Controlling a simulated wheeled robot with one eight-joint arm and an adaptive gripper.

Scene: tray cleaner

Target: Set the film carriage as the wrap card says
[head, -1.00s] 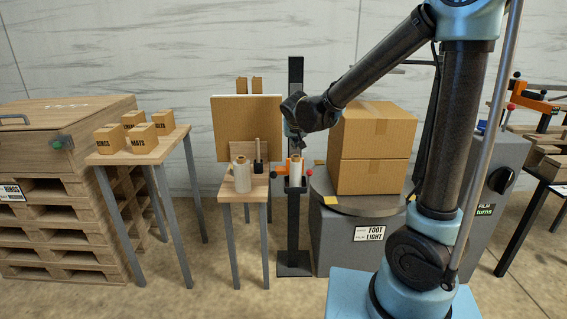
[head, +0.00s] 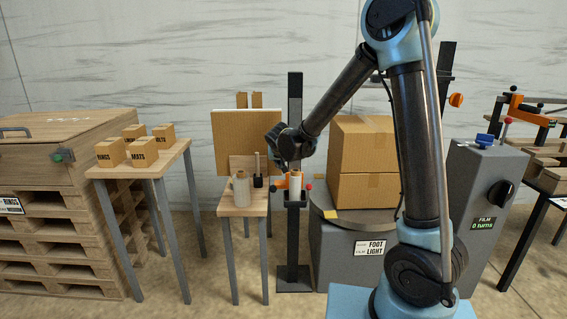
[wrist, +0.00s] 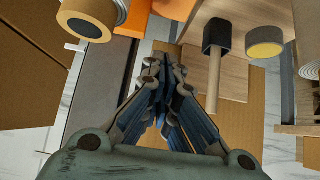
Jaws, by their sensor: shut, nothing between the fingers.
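The film carriage (head: 282,184) is an orange bracket with a pale film roll (head: 294,186) and a red knob (head: 309,187), low on the black mast (head: 295,105). The orange bracket (wrist: 133,20) and the roll (wrist: 88,17) also show in the wrist view, at top left. A white card (head: 369,248) on the turntable's grey base reads FOOT and LIGHT in its large words; its small print is unreadable. My gripper (wrist: 163,66) is shut and empty, to the right of the carriage in the wrist view. In the head view my arm's end hides its fingers.
Two stacked cartons (head: 362,190) stand on the turntable. A small table (head: 238,211) holds spare rolls and a black-based tool close to the mast. A grey control box (head: 483,190) displays FILM 0 turns. A side table (head: 115,170) holds small labelled boxes.

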